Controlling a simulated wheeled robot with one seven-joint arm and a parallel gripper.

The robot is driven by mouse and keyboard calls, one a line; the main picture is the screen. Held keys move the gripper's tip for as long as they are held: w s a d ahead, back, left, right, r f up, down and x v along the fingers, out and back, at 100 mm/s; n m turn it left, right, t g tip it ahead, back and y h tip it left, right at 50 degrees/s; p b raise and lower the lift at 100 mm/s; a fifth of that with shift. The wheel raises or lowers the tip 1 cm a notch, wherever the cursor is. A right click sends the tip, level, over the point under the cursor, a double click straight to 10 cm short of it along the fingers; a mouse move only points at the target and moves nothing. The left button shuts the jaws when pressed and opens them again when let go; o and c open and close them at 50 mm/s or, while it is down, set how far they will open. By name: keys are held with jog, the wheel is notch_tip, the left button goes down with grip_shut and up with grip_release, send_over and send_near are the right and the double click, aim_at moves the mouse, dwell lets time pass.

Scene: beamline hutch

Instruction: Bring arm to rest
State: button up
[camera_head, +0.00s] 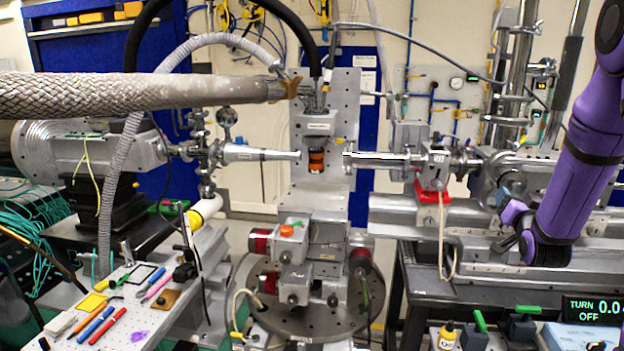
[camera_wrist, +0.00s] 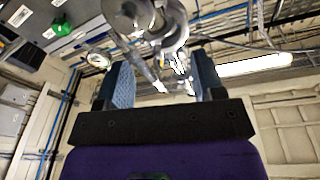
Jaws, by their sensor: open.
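My arm (camera_head: 580,175) is purple and hangs at the right side of the head view, bent, in front of the rail and metal stage. My gripper shows in the wrist view (camera_wrist: 163,80), with two blue-padded fingers spread apart and nothing held between them. Beyond the fingers are metal beamline parts (camera_wrist: 150,20), the wall and overhead pipes; I cannot tell how far off they are.
A sample stage (camera_head: 300,250) stands mid-view between beam pipes. A braided hose (camera_head: 130,92) crosses at left. A perforated bench (camera_head: 68,322) holds pens and small tools. A black table (camera_head: 480,292) at lower right carries bottles, clips and a "TURN OFF" display (camera_head: 592,308).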

jog(key=s+a+r+n+g+y, duration=0.1)
jog(key=s+a+r+g+y, duration=0.15)
jog(key=s+a+r, duration=0.35)
jog(key=s+a+r+n+g+y, duration=0.2)
jog(key=a+r+g, duration=0.15)
jog(key=a, duration=0.45)
jog(key=s+a+n+g+y, duration=0.1)
jog(key=s+a, duration=0.4)
jog(key=s, duration=0.7)
jog(key=s+a+r+n+g+y, duration=0.1)
jog(key=s+a+g, duration=0.4)
jog(key=s, duration=0.8)
jog(key=shift+a+r+n+g, duration=0.25)
jog(key=shift+a+n+g, duration=0.25)
jog(key=shift+n, duration=0.4)
jog(key=shift+d, duration=0.1)
jog(key=shift+c, duration=0.2)
